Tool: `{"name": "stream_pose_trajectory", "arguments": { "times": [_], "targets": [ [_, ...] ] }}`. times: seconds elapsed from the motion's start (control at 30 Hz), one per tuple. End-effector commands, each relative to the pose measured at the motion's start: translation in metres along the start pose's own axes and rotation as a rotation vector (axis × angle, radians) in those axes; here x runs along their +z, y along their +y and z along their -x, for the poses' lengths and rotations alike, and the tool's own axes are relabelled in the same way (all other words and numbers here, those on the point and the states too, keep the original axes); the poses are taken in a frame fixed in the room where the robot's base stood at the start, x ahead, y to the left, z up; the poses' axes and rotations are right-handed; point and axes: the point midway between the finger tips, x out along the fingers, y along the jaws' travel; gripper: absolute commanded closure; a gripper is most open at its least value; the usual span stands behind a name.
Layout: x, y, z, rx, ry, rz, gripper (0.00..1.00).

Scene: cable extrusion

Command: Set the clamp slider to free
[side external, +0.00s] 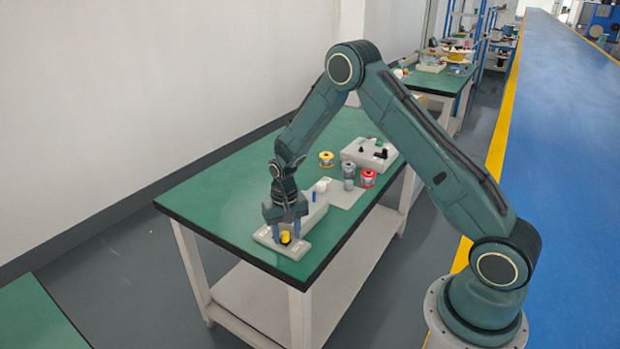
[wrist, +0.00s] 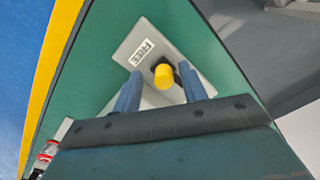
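The clamp slider has a yellow knob (side external: 285,238) on a pale flat plate (side external: 295,252) at the near end of the green bench. In the wrist view the yellow knob (wrist: 163,76) rises from a dark slot or base in the plate (wrist: 128,50). A label reading "FREE" (wrist: 141,52) is on the plate, up and left of the knob. My gripper (side external: 286,236) points down over the plate. Its two blue fingers are apart, one on each side of the knob, with gaps visible in the wrist view (wrist: 160,80). Contact with the knob cannot be seen.
A pale block (side external: 310,212) stands right behind the plate. Farther back are a yellow spool (side external: 326,158), a grey spool (side external: 349,170), a red spool (side external: 368,178) and a box with black knobs (side external: 370,153). The bench's left side (side external: 225,205) is clear.

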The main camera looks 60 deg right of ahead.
Motion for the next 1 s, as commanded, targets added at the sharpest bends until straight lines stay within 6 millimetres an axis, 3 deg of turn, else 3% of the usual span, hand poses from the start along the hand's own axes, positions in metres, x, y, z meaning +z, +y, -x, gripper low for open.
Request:
{"name": "stream_pose_trajectory", "arguments": {
  "times": [0.47,0.67,1.0],
  "targets": [
    [-0.001,-0.002,0.010,-0.003,0.004,0.001,0.58],
    [-0.002,-0.002,0.033,-0.004,0.006,0.001,0.58],
    [-0.001,-0.001,0.090,-0.003,0.006,0.001,0.58]
  ]
}}
